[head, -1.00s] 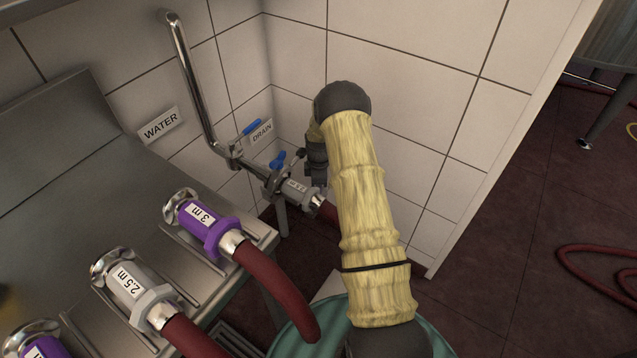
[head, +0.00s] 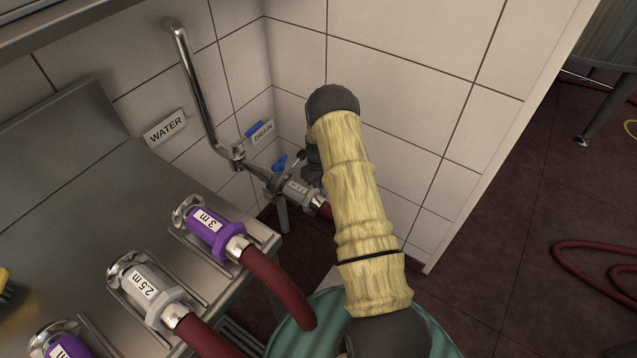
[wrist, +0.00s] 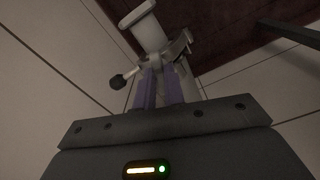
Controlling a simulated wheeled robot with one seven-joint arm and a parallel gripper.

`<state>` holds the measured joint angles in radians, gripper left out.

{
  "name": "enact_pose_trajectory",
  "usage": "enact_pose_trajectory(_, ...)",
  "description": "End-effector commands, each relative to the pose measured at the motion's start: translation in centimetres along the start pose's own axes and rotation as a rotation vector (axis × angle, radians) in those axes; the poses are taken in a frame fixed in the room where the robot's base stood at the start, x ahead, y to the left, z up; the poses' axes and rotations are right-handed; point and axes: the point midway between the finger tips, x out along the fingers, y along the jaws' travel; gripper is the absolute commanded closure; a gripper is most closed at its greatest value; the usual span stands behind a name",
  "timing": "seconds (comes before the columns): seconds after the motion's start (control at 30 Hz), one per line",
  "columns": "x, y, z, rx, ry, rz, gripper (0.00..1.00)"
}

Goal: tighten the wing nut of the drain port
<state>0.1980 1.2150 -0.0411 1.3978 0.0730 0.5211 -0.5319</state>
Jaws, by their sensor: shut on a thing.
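The drain port (head: 270,182) is a grey metal fitting low in the tiled corner, below the DRAIN label. A grey hose coupling (head: 299,191) sits against it, with a red hose behind. A small blue piece (head: 280,162) shows on top of the joint. In the wrist view, the pale clamp and pipe (wrist: 152,35) stand ahead of my gripper (wrist: 160,88). Its two purple-looking fingers are closed at the clamp. The wing nut itself is mostly hidden between them. In the head view, my forearm covers part of the gripper.
A black ball-ended lever (wrist: 117,82) sticks out left of the fingers. A steel bench (head: 75,200) holds a purple 3 m coupling (head: 208,228) and a grey 2.5 m coupling (head: 148,288). A green drum (head: 300,325) stands below my arm. Tiled walls close in the corner.

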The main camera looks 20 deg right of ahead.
Motion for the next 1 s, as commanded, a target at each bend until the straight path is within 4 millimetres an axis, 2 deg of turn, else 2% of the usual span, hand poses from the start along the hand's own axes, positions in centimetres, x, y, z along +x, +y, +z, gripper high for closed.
enact_pose_trajectory(0.7,-0.15,-0.03,-0.15,0.676,0.003,0.004,1.0)
enact_pose_trajectory(1.0,-0.1,0.0,-0.13,0.9,0.003,0.005,1.0)
